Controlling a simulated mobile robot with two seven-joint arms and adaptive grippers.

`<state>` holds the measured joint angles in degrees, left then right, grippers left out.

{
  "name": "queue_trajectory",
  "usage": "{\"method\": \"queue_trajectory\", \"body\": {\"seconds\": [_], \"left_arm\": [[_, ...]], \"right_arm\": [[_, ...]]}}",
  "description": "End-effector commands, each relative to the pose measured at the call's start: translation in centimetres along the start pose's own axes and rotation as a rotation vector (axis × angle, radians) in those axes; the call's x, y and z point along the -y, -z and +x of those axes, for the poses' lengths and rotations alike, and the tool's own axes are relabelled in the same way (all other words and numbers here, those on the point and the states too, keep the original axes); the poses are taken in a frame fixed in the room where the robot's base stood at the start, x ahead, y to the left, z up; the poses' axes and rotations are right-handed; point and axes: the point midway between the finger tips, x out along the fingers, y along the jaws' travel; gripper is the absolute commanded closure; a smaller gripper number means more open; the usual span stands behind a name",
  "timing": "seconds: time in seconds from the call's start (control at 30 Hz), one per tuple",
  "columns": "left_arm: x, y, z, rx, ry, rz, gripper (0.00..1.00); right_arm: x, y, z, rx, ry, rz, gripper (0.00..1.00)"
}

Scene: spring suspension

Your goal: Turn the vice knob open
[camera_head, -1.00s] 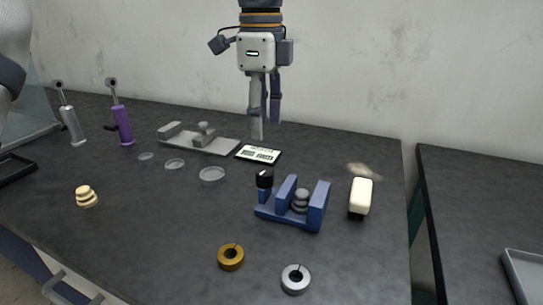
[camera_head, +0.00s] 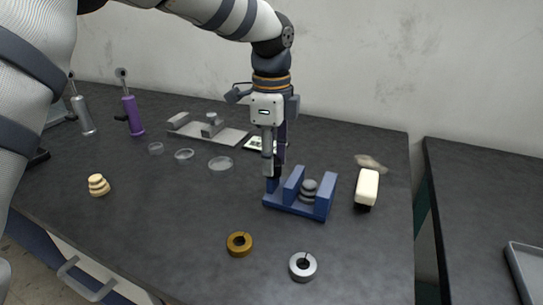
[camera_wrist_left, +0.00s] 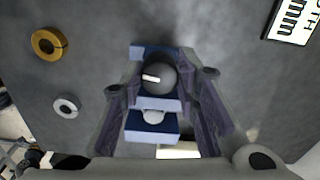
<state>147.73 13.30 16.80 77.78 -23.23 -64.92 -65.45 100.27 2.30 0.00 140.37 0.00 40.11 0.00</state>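The blue vice (camera_head: 298,207) stands on the dark table, with a grey stacked part (camera_head: 310,188) between its jaws. My left gripper (camera_head: 273,170) points straight down over the left end of the vice, where its fingers mostly hide the knob in the head view. In the left wrist view the round dark knob (camera_wrist_left: 157,75) with a white mark lies between the spread fingers of my left gripper (camera_wrist_left: 163,80); the blue vice (camera_wrist_left: 150,133) shows below it. The gripper looks open; contact with the knob cannot be told. My right gripper is not in view.
A gold ring (camera_head: 239,244) and a silver ring (camera_head: 302,267) lie in front of the vice. A cream-topped block (camera_head: 367,187) stands close to its right. Clear discs (camera_head: 220,163), a grey fixture (camera_head: 208,130) and a label card (camera_head: 256,144) lie behind and left.

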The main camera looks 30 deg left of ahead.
Motion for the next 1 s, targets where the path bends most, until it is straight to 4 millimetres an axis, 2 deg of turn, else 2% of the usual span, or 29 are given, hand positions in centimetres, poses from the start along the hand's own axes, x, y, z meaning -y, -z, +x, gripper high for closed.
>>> {"method": "queue_trajectory", "body": {"seconds": [0.27,0.47,1.0], "left_arm": [[0.0,0.0,-0.1,0.0,-0.001,-0.023,0.99],[-0.1,0.0,-0.1,0.001,0.001,-0.118,0.99],[-0.2,0.1,0.0,0.002,-0.002,-0.61,0.99]], "right_arm": [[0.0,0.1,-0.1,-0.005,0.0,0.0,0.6],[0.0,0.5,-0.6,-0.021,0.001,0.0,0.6],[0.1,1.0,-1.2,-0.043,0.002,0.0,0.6]]}}
